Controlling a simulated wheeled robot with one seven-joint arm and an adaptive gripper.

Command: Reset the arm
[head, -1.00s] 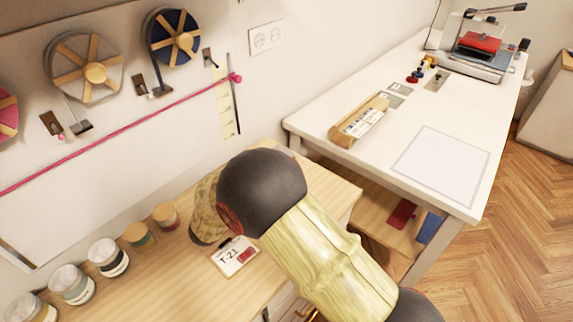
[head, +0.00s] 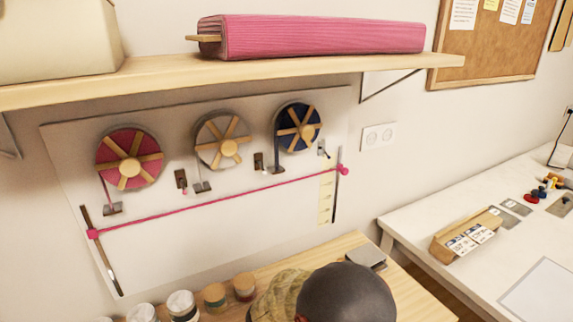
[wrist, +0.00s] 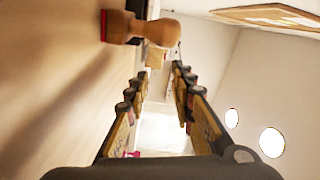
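My arm (head: 345,292) shows at the bottom of the head view, in front of the wooden counter (head: 340,242). My gripper is hidden in that view. In the wrist view my gripper (wrist: 160,72) is open, with a clear gap between its fingers and nothing held. A wooden-handled stamp with a red base (wrist: 145,29) shows beyond the fingertips at the top left, apart from them, by a wooden surface (wrist: 60,80).
Several jars (head: 215,297) stand on the counter left of my arm. A shelf (head: 150,78) holding a pink fabric roll (head: 320,36) juts out above the wall panel with spools (head: 223,141). A white table (head: 440,205) with a card holder (head: 466,235) stands at right.

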